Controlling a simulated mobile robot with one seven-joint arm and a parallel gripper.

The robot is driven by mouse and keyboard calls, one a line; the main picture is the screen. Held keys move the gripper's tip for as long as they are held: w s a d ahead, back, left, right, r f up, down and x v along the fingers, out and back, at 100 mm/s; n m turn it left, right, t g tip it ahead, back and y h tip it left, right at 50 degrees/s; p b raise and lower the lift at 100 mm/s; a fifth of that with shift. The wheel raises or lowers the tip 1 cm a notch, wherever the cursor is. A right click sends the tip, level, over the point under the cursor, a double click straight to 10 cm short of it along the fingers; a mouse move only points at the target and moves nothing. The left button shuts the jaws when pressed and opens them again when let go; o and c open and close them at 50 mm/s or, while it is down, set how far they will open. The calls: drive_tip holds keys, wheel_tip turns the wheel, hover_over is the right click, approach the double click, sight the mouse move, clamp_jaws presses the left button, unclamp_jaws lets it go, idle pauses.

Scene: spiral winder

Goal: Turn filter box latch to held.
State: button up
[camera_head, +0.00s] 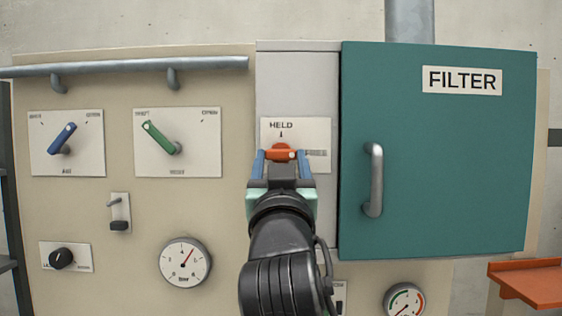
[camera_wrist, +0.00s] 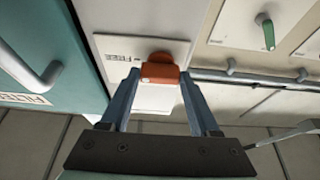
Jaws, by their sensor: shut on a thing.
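The filter box latch (camera_head: 281,153) is a small orange handle on a white plate (camera_head: 318,133) on the grey side panel of the filter box. The plate has HELD printed at the top, with a small mark under it, and FREE at the right. My gripper (camera_head: 281,158) is shut on the latch, with one blue finger on each side. In the wrist view, the latch (camera_wrist: 160,72) sits between the two fingertips. My gripper hides the lower part of the plate and of the latch, so I cannot tell exactly which way the latch points.
The teal filter door (camera_head: 450,160) with its grey handle (camera_head: 373,180) stands close on the right. On the left panel are a blue lever (camera_head: 64,136), a green lever (camera_head: 158,137) and a gauge (camera_head: 185,262). A pipe rail (camera_head: 120,66) runs above them.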

drive_tip(key=shift+f+n, duration=0.1)
drive_tip(key=shift+n, duration=0.5)
drive_tip(key=n+y, duration=0.2)
drive_tip(key=n, duration=0.1)
drive_tip(key=n+y+b, duration=0.1)
drive_tip(key=n, duration=0.1)
drive_tip(key=shift+d+g, duration=0.3)
drive_tip(key=n+g+y, duration=0.1)
drive_tip(key=n, duration=0.2)
drive_tip(key=n+y+b, duration=0.1)
drive_tip(key=n, duration=0.2)
drive_tip(key=shift+d+g+y, duration=0.1)
drive_tip(key=shift+g+y, duration=0.3)
drive_tip(key=n, duration=0.2)
drive_tip(key=n+g, duration=0.1)
drive_tip(key=n, duration=0.1)
drive_tip(key=n+g+y, duration=0.1)
drive_tip(key=shift+d+r+n, duration=0.1)
drive_tip(key=shift+r+n, duration=0.3)
drive_tip(key=shift+r+n+g+p, duration=0.1)
drive_tip(key=shift+n+g+p, duration=0.85)
drive_tip(key=shift+n, duration=1.25)
drive_tip(key=o, duration=1.4)
drive_tip(key=shift+c, duration=0.2)
